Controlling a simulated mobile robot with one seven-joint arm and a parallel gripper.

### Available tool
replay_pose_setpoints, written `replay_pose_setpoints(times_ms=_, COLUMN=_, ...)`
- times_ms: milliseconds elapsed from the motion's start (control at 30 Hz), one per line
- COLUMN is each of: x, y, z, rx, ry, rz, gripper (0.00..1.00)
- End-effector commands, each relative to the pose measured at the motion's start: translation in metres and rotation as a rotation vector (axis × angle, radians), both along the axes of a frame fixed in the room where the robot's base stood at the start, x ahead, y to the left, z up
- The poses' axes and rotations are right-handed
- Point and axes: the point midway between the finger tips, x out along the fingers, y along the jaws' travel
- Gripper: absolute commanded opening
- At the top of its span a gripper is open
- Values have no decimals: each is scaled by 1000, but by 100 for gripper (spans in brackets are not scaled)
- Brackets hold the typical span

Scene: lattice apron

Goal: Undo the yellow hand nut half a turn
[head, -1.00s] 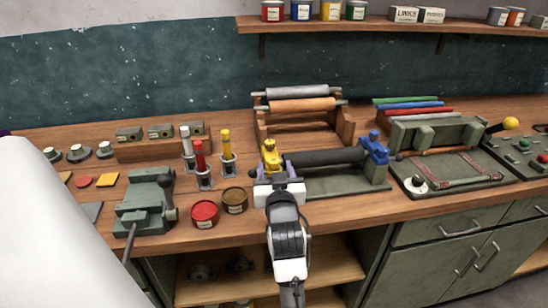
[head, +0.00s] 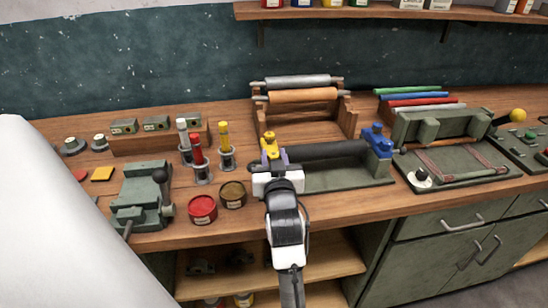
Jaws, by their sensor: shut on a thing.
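The yellow hand nut (head: 269,142) is at the left end of a dark roller (head: 327,149) on a green-grey stand. A matching blue piece (head: 377,140) is at the roller's right end. My gripper (head: 271,161) reaches in from the front and is shut on the yellow hand nut. My white wrist and the purple-tinted fingers hide the nut's lower part, so the exact grip is hard to see.
A red tin (head: 202,209) and a brown tin (head: 233,195) stand left of my gripper. A green vise (head: 142,194) is further left. A wooden rack with rollers (head: 303,95) stands behind. A tray (head: 458,169) lies to the right.

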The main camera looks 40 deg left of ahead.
Motion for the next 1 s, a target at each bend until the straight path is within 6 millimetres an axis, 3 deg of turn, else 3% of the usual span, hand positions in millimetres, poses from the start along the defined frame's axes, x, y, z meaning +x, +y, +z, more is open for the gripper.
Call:
replay_pose_setpoints(times_ms=467, x=3, y=-2, z=-2, rx=2, ry=-2, rz=93, gripper=8)
replay_pose_setpoints(times_ms=1000, x=10, y=-5, z=-5, rx=-1, ry=-7, rz=512, gripper=8)
